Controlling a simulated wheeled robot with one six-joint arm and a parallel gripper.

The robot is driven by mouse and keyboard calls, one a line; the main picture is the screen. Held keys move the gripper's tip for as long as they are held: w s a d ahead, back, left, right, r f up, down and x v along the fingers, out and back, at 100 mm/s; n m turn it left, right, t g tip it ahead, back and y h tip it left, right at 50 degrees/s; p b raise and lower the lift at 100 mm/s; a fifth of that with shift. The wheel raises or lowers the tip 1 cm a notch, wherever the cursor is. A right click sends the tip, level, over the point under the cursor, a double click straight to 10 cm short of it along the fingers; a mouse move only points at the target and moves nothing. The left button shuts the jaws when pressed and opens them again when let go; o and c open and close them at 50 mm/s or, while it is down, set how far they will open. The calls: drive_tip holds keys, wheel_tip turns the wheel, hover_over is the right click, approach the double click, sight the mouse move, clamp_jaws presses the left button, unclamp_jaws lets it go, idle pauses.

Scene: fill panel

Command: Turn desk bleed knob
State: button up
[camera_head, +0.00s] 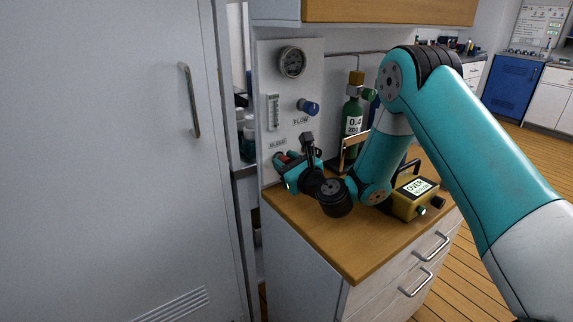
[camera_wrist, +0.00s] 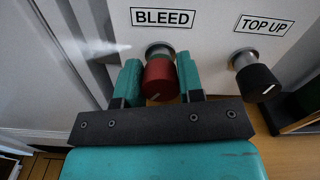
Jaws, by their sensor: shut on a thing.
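The red bleed knob (camera_wrist: 158,80) sits on the panel under the "BLEED" label (camera_wrist: 163,17) in the wrist view. A short white mark shows near the lower edge of its face. My gripper (camera_wrist: 158,72) has one teal finger on each side of the knob and is shut on it. A pale, misty streak (camera_wrist: 98,48) shows against the panel to the left of the knob. In the head view my gripper (camera_head: 284,163) is at the lower left of the white panel (camera_head: 283,88), and the knob is mostly hidden by it.
A black "TOP UP" knob (camera_wrist: 258,82) is right of the bleed knob. A gauge (camera_head: 292,62), flow tube (camera_head: 273,112) and blue flow knob (camera_head: 309,107) are above. A green bottle (camera_head: 352,118) and yellow meter (camera_head: 403,207) stand on the wooden counter (camera_head: 345,245). A grey door (camera_head: 110,150) is at left.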

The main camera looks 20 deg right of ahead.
drive_tip(key=n+b, duration=0.2)
drive_tip(key=n, duration=0.3)
drive_tip(key=shift+f+n, duration=0.1)
drive_tip(key=shift+n, duration=0.2)
drive_tip(key=n+b, duration=0.2)
drive_tip(key=n, duration=0.2)
drive_tip(key=shift+a+n, duration=0.1)
drive_tip(key=shift+n, duration=0.2)
drive_tip(key=n+b, duration=0.3)
drive_tip(key=n, duration=0.2)
drive_tip(key=shift+f, duration=0.15)
drive_tip(key=shift+n+b, duration=1.15)
drive_tip(key=shift+n, duration=0.95)
drive_tip(key=o, duration=0.9)
drive_tip(key=shift+a, duration=0.1)
